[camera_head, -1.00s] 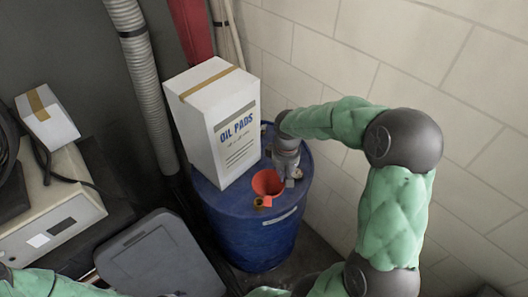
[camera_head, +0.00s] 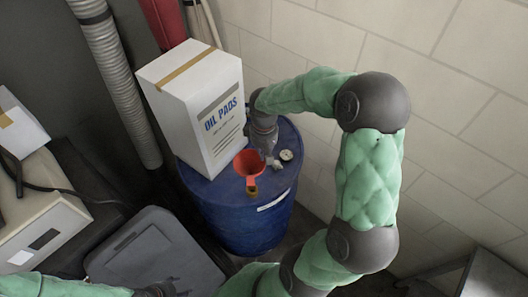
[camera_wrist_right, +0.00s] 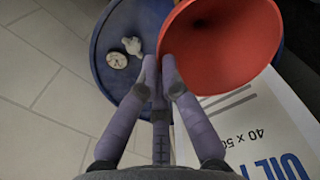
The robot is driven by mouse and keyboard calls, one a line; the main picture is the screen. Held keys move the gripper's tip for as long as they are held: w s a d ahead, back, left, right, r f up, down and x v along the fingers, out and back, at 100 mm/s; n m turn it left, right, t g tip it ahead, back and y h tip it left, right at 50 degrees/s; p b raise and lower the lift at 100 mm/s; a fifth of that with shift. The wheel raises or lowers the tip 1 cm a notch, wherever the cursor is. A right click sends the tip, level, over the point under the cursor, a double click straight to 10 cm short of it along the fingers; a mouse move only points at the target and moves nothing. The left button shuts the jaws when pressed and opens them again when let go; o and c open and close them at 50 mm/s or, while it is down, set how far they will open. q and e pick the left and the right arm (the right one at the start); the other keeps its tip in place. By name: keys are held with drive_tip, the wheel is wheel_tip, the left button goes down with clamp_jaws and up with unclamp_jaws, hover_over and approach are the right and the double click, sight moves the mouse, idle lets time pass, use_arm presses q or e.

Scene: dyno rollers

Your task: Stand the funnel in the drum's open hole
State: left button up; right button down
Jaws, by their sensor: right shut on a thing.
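The orange-red funnel (camera_head: 246,160) is at the top of the blue drum (camera_head: 247,222), its wide mouth up and its spout pointing down. A small brass-coloured ring (camera_head: 252,191) shows just below the spout tip; I cannot tell whether the spout is clear of it. My right gripper (camera_head: 268,151) is shut on the funnel's rim, from the right. In the right wrist view the fingers (camera_wrist_right: 160,62) meet at the edge of the funnel's mouth (camera_wrist_right: 222,42), which hides its spout. Only a dark end of my left gripper (camera_head: 158,289) shows at the bottom edge.
A white oil pads box (camera_head: 180,125) stands on the drum, close left of the funnel. A pale round disc (camera_head: 286,155) and a small whitish piece (camera_head: 275,165) lie right of it. A wall is behind; a grey lidded bin (camera_head: 150,255) stands at front left.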

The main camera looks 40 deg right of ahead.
wheel_tip(320, 180, down, 9)
drive_tip(key=b, duration=0.6)
idle(0.7)
drive_tip(key=c, duration=1.3)
unclamp_jaws()
drive_tip(key=shift+c, duration=0.2)
wheel_tip(320, 180, up, 12)
drive_tip(key=shift+f, duration=0.1)
